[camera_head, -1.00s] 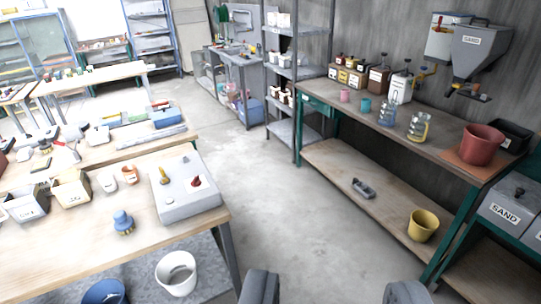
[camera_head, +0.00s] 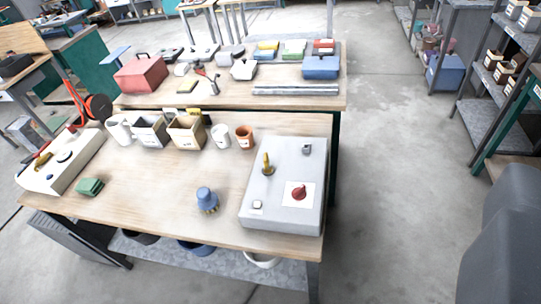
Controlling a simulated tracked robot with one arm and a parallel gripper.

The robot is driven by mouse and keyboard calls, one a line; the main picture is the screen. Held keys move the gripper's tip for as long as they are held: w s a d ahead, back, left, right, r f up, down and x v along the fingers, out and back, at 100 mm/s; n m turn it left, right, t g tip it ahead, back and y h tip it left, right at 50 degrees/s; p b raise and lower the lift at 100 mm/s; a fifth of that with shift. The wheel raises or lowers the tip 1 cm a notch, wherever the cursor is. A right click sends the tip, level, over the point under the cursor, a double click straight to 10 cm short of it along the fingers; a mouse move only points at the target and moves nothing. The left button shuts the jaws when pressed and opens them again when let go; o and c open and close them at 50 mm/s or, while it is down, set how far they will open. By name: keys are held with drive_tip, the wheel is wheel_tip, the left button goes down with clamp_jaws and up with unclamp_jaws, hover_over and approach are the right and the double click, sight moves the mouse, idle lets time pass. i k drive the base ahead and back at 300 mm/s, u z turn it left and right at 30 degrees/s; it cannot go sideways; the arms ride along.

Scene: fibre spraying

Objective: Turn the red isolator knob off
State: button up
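The red isolator knob (camera_head: 299,192) sits on a white square plate on top of a grey box (camera_head: 265,219). The box stands at the right end of the near wooden table. A yellow lever or handle (camera_head: 267,164), a small grey switch (camera_head: 307,149) and a small pale button (camera_head: 257,205) are on the same box. Only one dark finger of my gripper (camera_head: 500,240) shows, at the lower right edge. It is well right of the box and apart from it. The other finger is out of view.
The wooden table (camera_head: 150,190) also carries a blue pot-like brush (camera_head: 206,200), cups, open bins (camera_head: 186,133) and a green block (camera_head: 90,187). A second bench (camera_head: 215,98) stands behind. Shelving (camera_head: 480,130) is at the right. Bare floor (camera_head: 385,150) lies between.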

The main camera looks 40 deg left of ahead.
sight(300, 194)
drive_tip(key=u, duration=0.3)
drive_tip(key=i, duration=0.75)
drive_tip(key=u, duration=0.45)
drive_tip(key=k, duration=0.85)
drive_tip(key=u, duration=0.2)
drive_tip(key=i, duration=0.85)
drive_tip(key=z, duration=0.15)
